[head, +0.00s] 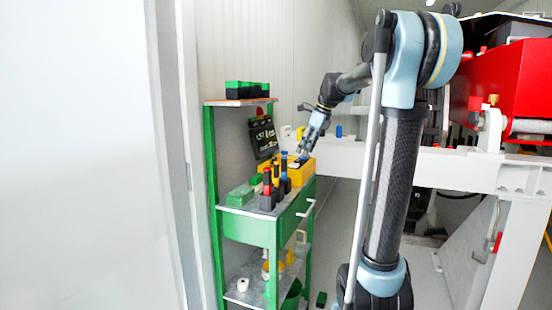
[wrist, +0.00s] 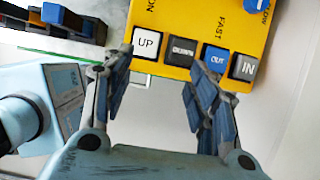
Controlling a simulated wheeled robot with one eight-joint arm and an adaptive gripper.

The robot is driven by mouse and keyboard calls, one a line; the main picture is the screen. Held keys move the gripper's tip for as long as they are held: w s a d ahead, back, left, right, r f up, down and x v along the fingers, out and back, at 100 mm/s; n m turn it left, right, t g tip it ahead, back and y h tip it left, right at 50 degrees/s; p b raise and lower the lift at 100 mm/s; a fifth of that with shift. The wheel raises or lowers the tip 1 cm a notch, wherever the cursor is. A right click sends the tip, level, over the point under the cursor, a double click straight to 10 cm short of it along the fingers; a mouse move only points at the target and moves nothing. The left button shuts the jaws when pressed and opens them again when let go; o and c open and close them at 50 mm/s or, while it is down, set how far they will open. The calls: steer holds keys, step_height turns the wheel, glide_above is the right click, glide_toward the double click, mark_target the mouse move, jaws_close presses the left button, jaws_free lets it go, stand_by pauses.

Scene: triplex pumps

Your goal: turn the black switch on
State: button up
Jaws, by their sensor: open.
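A yellow control box (head: 297,174) sits on the top of the green workbench in the head view. In the wrist view the yellow box (wrist: 190,22) fills the top, with a white UP button (wrist: 146,42), a dark grey DOWN button (wrist: 182,50), a blue OUT button (wrist: 215,59) and a grey IN button (wrist: 244,67). ON and FAST are printed on it. I cannot make out a black switch apart from these buttons. My gripper (wrist: 158,74) is open and empty, its fingertips near the button row; it also shows above the box in the head view (head: 305,150).
Red, yellow and blue-topped dark holders (head: 268,198) stand left of the box. A green block (head: 240,195) and a black panel (head: 264,138) are close by. A white beam (head: 440,168) runs at the right. A blue knob (wrist: 257,4) is at the wrist view's top right.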

glide_above(275, 158)
steer(key=d, duration=0.2)
steer(key=shift+s, duration=0.2)
steer(key=x, duration=0.3)
steer(key=shift+f, duration=0.25)
steer(key=shift+w+a+f, duration=0.1)
steer(key=shift+a+f, duration=0.15)
steer(key=shift+f, duration=0.4)
steer(key=c, duration=1.1)
